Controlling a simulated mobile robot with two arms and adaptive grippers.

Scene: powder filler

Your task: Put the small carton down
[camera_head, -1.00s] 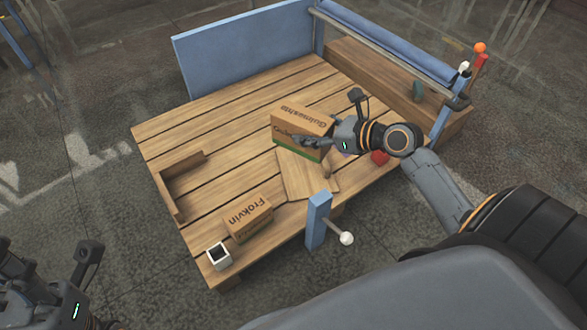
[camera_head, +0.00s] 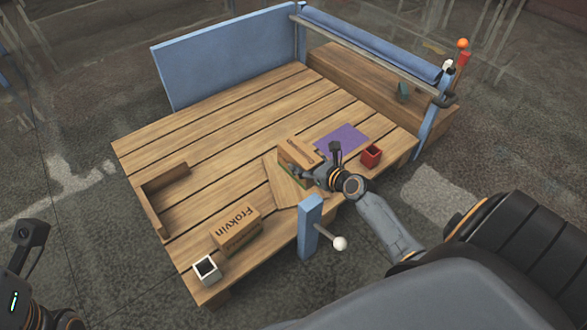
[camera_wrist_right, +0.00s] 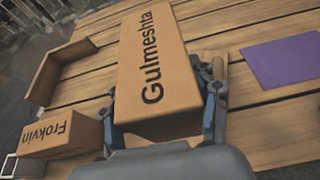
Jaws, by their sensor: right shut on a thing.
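In the right wrist view the two fingers (camera_wrist_right: 160,118) press on opposite sides of this carton (camera_wrist_right: 150,60). The carton is at the angled wooden board (camera_head: 283,190) near the table's front; whether it touches is hidden. A second carton (camera_head: 237,230), marked "Frokvin", stands on the table to the left and shows in the wrist view (camera_wrist_right: 60,137). My left gripper (camera_head: 28,275) is partly in view at the lower left, its fingers unclear.
A red cup (camera_head: 371,155) stands right, a white cup (camera_head: 206,269) front left. A wooden corner stop (camera_head: 160,200) is left; a blue post (camera_head: 310,225) with a lever is in front.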

